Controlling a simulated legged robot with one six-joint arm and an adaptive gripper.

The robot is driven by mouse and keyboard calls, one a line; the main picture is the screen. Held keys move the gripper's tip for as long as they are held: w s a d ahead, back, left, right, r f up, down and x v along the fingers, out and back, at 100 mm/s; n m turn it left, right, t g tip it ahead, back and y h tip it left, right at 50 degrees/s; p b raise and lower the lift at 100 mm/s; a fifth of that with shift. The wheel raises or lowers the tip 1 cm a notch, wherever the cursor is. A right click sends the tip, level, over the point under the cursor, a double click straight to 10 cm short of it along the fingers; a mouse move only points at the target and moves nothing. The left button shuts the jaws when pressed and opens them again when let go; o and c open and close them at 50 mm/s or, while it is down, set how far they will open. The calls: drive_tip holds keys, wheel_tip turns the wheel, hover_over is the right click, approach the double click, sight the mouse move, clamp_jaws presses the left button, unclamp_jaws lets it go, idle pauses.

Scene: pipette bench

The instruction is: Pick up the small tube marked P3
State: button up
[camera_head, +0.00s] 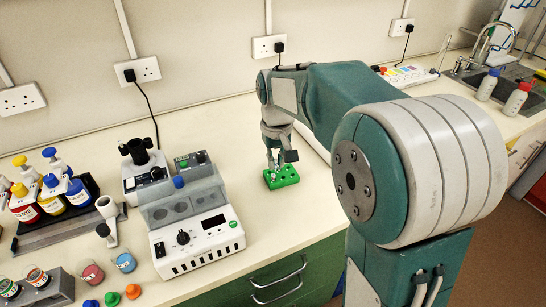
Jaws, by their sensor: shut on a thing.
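A small green rack (283,178) with several holes stands on the bench in the middle of the view. My gripper (273,165) points down over the left part of the rack, with its fingertips just above or at its top. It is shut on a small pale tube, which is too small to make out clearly. I cannot read any P3 marking, and cannot tell whether the tube is still in its hole or clear of it.
A white and grey bench instrument (200,240) stands left of the rack. Bottles in a dark tray (70,232) are at the far left. White bottles (515,100) stand by the sink at the right. The bench in front of the rack is clear.

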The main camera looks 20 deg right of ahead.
drive_tip(key=s+r, duration=0.2)
drive_tip(key=s, duration=0.3)
drive_tip(key=shift+s+a+r, duration=0.2)
drive_tip(key=shift+s, duration=0.1)
